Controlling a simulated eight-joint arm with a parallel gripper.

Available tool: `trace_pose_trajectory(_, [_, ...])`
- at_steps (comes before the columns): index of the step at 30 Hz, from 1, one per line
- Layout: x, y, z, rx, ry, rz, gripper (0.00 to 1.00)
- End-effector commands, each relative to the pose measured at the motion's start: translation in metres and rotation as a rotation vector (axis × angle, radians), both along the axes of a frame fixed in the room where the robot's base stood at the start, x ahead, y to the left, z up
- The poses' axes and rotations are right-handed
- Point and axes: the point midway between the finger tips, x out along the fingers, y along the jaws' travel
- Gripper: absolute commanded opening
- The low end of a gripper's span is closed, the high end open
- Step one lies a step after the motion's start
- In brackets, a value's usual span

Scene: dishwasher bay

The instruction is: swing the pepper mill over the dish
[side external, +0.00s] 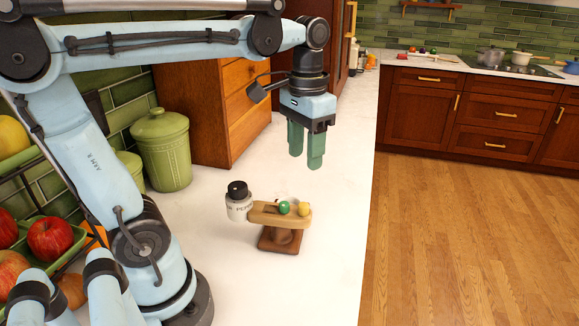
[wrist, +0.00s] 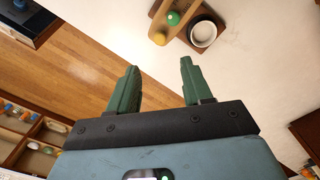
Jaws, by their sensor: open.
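The pepper mill (side external: 239,204) is a pale, lettered jar with a black cap. It stands upright at the left end of a light wooden arm (side external: 268,214) on a dark brown base (side external: 279,240). A green ball (side external: 284,207) and a yellow ball (side external: 304,209) sit along the arm. The wrist view shows a small white dish (wrist: 203,34) with a dark rim beside the arm; the side view mostly hides it. The mill is outside the wrist view. My gripper (side external: 305,160) is open and empty, pointing down, above and apart from the arm.
A green lidded canister (side external: 162,150) and a wooden drawer cabinet (side external: 228,110) stand along the left wall. Red apples (side external: 50,238) sit in a tiered rack at the far left. The white counter (side external: 330,230) is clear around the stand, its edge lying to the right.

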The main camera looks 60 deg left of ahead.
Motion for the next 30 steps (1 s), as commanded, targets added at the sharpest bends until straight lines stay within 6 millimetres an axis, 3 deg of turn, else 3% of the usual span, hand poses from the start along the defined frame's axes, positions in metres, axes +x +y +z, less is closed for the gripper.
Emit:
trace_pose_trajectory(21, [0.0, 0.0, -0.095, 0.001, -0.004, 0.0, 0.5])
trace_pose_trajectory(30, [0.0, 0.0, -0.116, 0.001, -0.004, 0.0, 0.5])
